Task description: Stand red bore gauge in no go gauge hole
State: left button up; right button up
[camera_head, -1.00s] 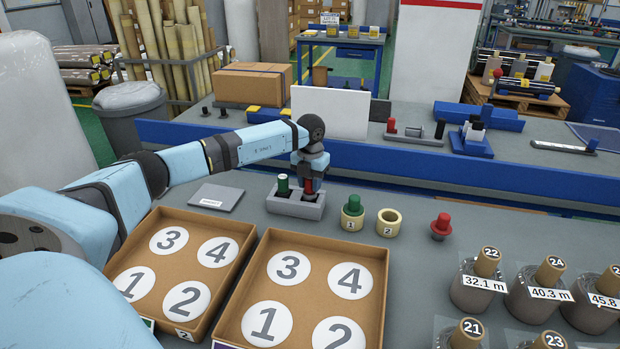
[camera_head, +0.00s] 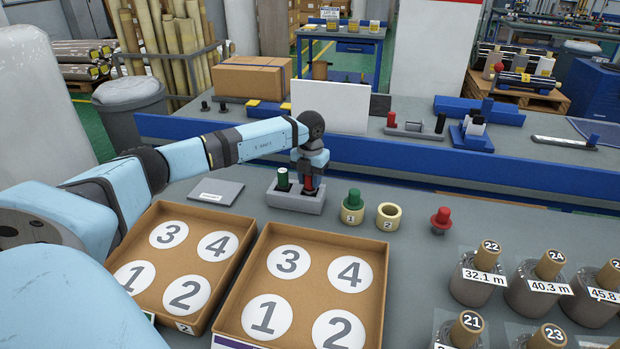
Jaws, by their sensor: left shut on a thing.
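The grey gauge stand (camera_head: 296,203) sits on the near table. A green gauge (camera_head: 283,180) stands in its left hole. My left gripper (camera_head: 308,182) points down over the right hole, shut on the red bore gauge (camera_head: 308,185). The red gauge is upright with its lower end at the right hole; the gripper hides part of it, and I cannot tell how deep it sits. My right gripper is not in view.
Ring 1 with a green plug (camera_head: 353,208), empty ring 2 (camera_head: 389,216) and a red plug (camera_head: 441,220) stand right of the stand. Two numbered trays (camera_head: 262,239) lie in front. Labelled rolls (camera_head: 475,280) stand at right. A grey plate (camera_head: 216,192) lies left.

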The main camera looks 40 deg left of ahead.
pick_arm(q)
jog(key=shift+f, duration=0.25)
jog(key=o, duration=1.1)
notch_tip(320, 180, up, 14)
jog(key=shift+p, duration=0.4)
